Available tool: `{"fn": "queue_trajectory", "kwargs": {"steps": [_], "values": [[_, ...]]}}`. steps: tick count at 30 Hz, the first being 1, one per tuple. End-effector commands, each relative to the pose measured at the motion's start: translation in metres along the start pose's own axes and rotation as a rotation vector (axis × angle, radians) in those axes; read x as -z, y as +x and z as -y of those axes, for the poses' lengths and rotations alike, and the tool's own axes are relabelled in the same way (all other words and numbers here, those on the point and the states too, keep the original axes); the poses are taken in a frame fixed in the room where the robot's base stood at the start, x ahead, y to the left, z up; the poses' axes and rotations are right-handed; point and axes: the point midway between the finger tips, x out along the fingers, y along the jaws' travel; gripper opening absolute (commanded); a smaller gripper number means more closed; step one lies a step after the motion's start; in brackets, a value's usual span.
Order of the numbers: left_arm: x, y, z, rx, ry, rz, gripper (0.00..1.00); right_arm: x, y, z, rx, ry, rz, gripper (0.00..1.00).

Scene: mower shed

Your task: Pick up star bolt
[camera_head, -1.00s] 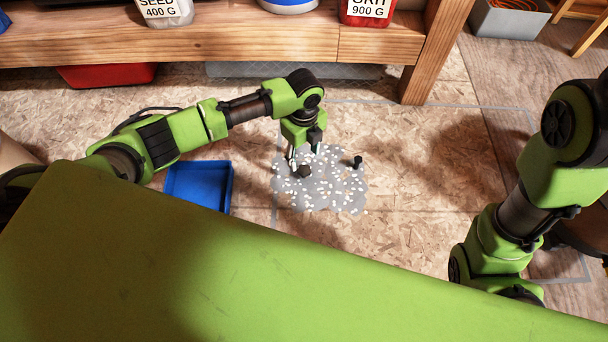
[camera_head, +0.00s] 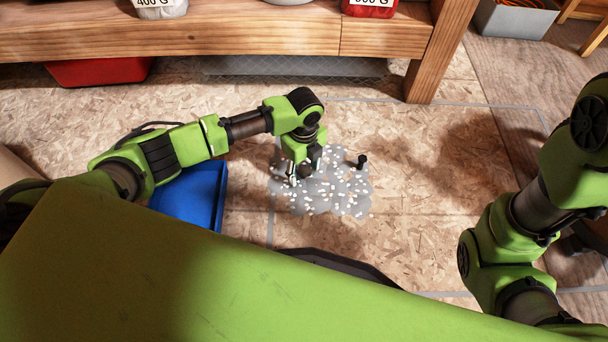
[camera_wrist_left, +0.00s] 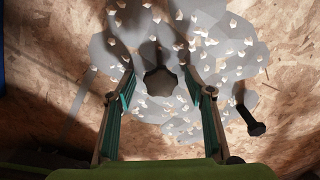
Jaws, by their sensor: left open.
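The star bolt has a dark, lobed star-shaped head and stands on the grey patch in the head view (camera_head: 306,171). In the left wrist view the star bolt (camera_wrist_left: 161,81) shows between the fingertips, near their far ends. My left gripper (camera_head: 302,170) is open and low over the patch, with a finger on each side of the bolt head. In the left wrist view a gap shows between the bolt and each finger of the left gripper (camera_wrist_left: 165,90). My right arm is at the right; its gripper is not visible.
White pellets (camera_head: 330,189) are scattered over the grey patch (camera_head: 345,205). A second black bolt (camera_head: 362,160) lies to the right, also in the wrist view (camera_wrist_left: 248,118). A blue tray (camera_head: 222,196) sits left of the patch. A wooden shelf (camera_head: 230,40) runs behind.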

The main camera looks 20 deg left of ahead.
Motion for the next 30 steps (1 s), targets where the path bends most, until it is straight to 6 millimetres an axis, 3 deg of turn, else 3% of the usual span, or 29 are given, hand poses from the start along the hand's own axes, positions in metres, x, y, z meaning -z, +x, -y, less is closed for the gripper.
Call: {"fn": "queue_trajectory", "kwargs": {"steps": [5, 10, 11, 23, 30], "values": [[0.000, -0.001, 0.000, 0.001, 0.000, 0.000, 0.48, 0.000, 0.001, 0.000, 0.000, 0.000, -0.001, 0.40], [0.000, -0.001, 0.000, 0.001, 0.000, 0.000, 0.09, 0.000, 0.001, 0.000, 0.000, 0.000, -0.001, 0.40], [0.000, -0.001, 0.000, 0.000, 0.000, 0.000, 0.08, 0.000, 0.001, 0.000, 0.000, 0.000, -0.001, 0.40], [0.000, -0.005, 0.000, 0.001, 0.000, 0.000, 0.08, -0.001, 0.004, -0.001, 0.000, 0.000, 0.000, 0.40], [0.000, -0.034, 0.001, 0.003, 0.000, -0.001, 0.08, -0.009, 0.024, -0.005, 0.000, 0.000, 0.000, 0.40]]}}
